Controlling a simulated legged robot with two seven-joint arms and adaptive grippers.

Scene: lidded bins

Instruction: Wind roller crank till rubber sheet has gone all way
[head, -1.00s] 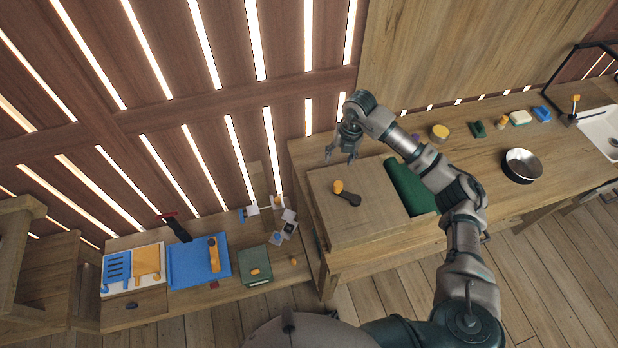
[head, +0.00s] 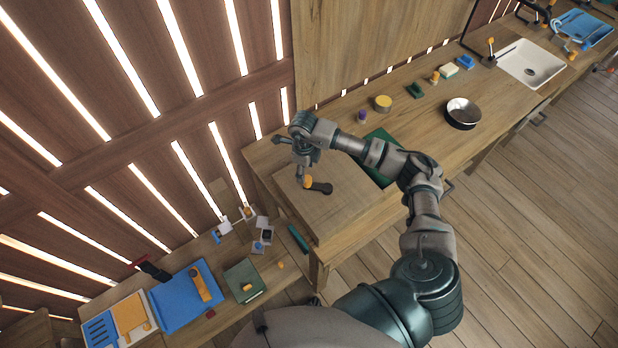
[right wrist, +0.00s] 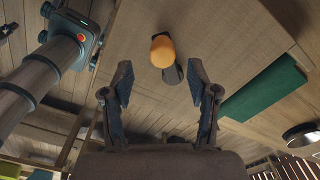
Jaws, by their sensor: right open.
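The roller crank, with an orange knob (head: 308,181) and a short dark arm (head: 322,188), sits on top of a wooden box (head: 345,205). The green rubber sheet (head: 377,158) shows at the box's right side, partly hidden behind my right arm. A narrow green strip (head: 298,238) shows at the box's left edge. My right gripper (head: 302,170) is open just above the knob. In the right wrist view the knob (right wrist: 162,50) lies ahead between the open fingers (right wrist: 161,80), and the green sheet (right wrist: 265,88) is to the right. My left gripper is not in view.
A metal pan (head: 462,113), a yellow-topped tin (head: 382,103) and small items stand along the counter, with a sink (head: 532,63) beyond. A slatted wall stands behind.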

